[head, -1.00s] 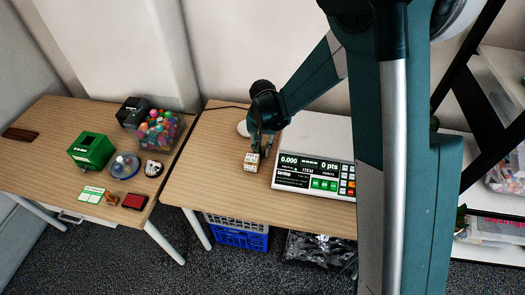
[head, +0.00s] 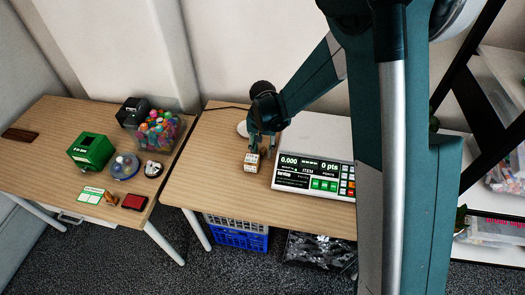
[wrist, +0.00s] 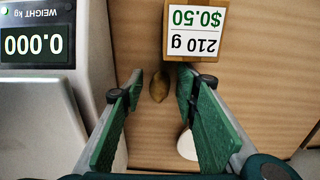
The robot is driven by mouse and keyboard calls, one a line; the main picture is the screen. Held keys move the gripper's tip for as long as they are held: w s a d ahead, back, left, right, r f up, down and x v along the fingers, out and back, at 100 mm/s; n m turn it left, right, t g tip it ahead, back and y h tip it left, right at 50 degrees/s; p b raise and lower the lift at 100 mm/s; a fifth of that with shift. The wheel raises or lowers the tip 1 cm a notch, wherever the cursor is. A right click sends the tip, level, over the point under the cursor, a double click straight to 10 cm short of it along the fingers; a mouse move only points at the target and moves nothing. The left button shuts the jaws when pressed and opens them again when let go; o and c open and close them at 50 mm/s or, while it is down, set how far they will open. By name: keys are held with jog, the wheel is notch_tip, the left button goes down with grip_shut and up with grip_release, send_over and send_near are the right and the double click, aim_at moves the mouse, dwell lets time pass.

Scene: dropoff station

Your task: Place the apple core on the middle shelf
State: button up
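A small brown object (wrist: 160,87), which looks like the apple core, lies on the wooden table in the wrist view. It shows between and beyond the fingertips of my gripper (wrist: 158,82). My gripper is open, with green finger pads apart and nothing held. In the head view my gripper (head: 262,146) hangs low over the table, left of the scale; I cannot make out the core there. The shelf unit stands at the right edge. A white shelf board (head: 493,232) shows low on it; my arm hides part of the unit, and I cannot tell which level is the middle.
A small box with a price label (head: 252,164) stands close to the gripper, also in the wrist view (wrist: 196,32). The scale (head: 312,178) is just right of it. The left table holds a green box (head: 92,151) and a tub of colourful items (head: 160,131).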

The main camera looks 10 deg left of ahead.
aim_at(263, 152)
jog(key=shift+r, duration=0.15)
notch_tip(263, 152, up, 12)
jog(key=p, duration=0.2)
dwell(0.4)
dwell(0.6)
jog(key=shift+d, duration=0.1)
